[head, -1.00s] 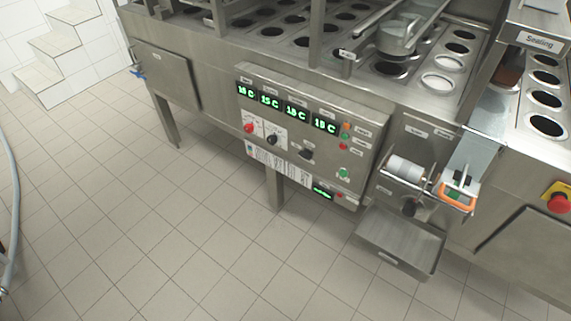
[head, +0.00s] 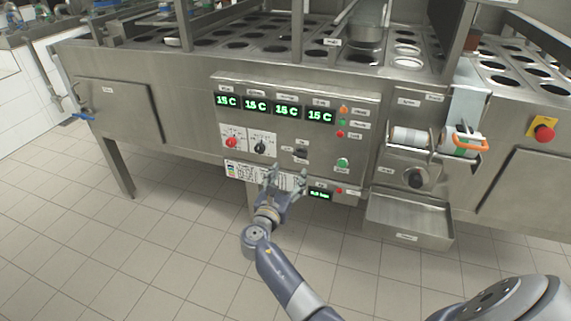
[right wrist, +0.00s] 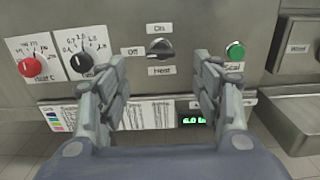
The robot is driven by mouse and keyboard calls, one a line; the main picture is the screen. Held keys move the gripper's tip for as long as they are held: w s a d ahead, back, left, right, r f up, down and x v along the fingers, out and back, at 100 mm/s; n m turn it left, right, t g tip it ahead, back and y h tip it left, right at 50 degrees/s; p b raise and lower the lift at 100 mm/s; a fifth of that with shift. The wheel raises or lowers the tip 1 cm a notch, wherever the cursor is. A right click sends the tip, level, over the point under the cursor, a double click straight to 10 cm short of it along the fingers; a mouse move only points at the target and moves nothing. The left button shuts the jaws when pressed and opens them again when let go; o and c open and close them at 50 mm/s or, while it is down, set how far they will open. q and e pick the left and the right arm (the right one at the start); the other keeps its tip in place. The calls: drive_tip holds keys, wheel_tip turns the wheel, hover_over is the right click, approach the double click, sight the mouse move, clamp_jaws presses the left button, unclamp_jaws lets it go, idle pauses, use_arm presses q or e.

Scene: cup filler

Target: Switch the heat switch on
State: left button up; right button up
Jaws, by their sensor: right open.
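The heat switch (right wrist: 160,49) is a black rotary knob on the steel control panel, with "On" above it, "Off" to its left and "Heat" below. Its pointer looks turned toward the left, at "Off". In the head view the same switch (head: 300,152) sits on the lower panel, right of the two dials. My right gripper (head: 287,172) is open and empty, in front of and below the panel; the switch lies up and to the right of it there. In the right wrist view the switch shows between and beyond the open fingers (right wrist: 163,72). My left gripper is not in view.
A red dial (right wrist: 31,66) and a black dial (right wrist: 83,63) are left of the switch. A green Seal button (right wrist: 235,50) is to its right. Four temperature displays (head: 256,105) read 15 C above. A roller unit (head: 408,136) and steel tray (head: 408,214) stand further right.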

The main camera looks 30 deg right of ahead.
sight(299, 156)
drive_tip(key=b+x, duration=0.1)
drive_tip(key=x, duration=0.7)
drive_tip(key=shift+w+d+f+b, duration=0.1)
drive_tip(key=shift+w+d+b, duration=0.15)
drive_tip(key=shift+d+b, duration=0.1)
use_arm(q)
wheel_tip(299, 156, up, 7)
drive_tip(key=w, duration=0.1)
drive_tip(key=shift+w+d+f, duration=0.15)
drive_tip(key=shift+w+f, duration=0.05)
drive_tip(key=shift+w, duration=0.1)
use_arm(e)
drive_tip(key=shift+w+d, duration=0.4)
drive_tip(key=shift+d, duration=0.1)
drive_tip(key=shift+c, duration=0.2)
drive_tip(key=c, duration=1)
